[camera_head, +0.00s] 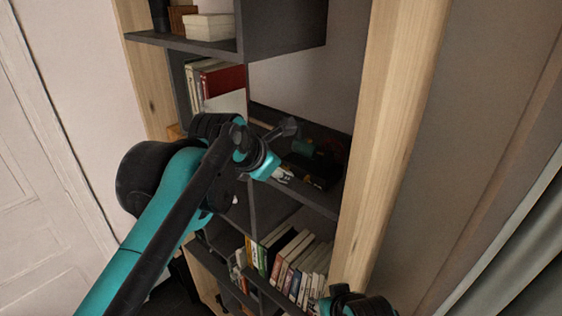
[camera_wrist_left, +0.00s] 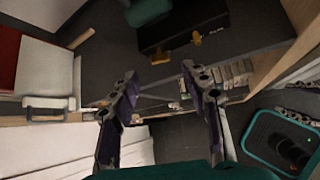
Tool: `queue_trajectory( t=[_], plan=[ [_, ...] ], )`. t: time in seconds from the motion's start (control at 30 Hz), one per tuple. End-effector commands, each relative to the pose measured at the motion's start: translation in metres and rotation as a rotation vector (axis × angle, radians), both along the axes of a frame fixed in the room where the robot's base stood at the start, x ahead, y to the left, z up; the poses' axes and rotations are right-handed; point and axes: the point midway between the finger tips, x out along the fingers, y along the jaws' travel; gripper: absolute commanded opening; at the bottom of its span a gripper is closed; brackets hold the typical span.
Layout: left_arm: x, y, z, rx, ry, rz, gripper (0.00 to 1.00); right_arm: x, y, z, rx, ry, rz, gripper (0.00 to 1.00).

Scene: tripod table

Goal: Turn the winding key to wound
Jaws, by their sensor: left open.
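A dark box (camera_head: 318,172) sits on a middle shelf, and it shows at the top of the left wrist view (camera_wrist_left: 212,22). A small yellow-brass piece (camera_wrist_left: 195,38) on its front looks like the winding key, with another brass bit (camera_wrist_left: 157,50) to its left. I cannot read its setting. My left gripper (camera_head: 287,152) is at the shelf, close to the box. My right gripper does not show clearly; only a teal and black arm part is at the bottom edge.
A teal rounded object (camera_wrist_left: 148,10) sits by the box. Red and white books (camera_head: 218,82) stand on the shelf to the left, and more books (camera_head: 290,262) fill a lower shelf. A wooden upright (camera_head: 388,140) bounds the shelf on the right.

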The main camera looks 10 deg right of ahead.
Motion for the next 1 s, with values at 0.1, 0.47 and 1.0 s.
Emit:
queue_trajectory(
  t=[0.1,0.47,1.0],
  plan=[
    [0.014,-0.009,-0.013,0.001,-0.001,-0.001,0.47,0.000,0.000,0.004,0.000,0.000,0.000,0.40],
    [0.032,-0.020,-0.033,0.002,-0.001,-0.002,0.47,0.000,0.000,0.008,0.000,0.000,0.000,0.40],
    [0.032,-0.020,-0.034,0.008,-0.007,-0.002,0.00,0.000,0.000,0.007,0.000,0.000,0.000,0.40]
  ],
)
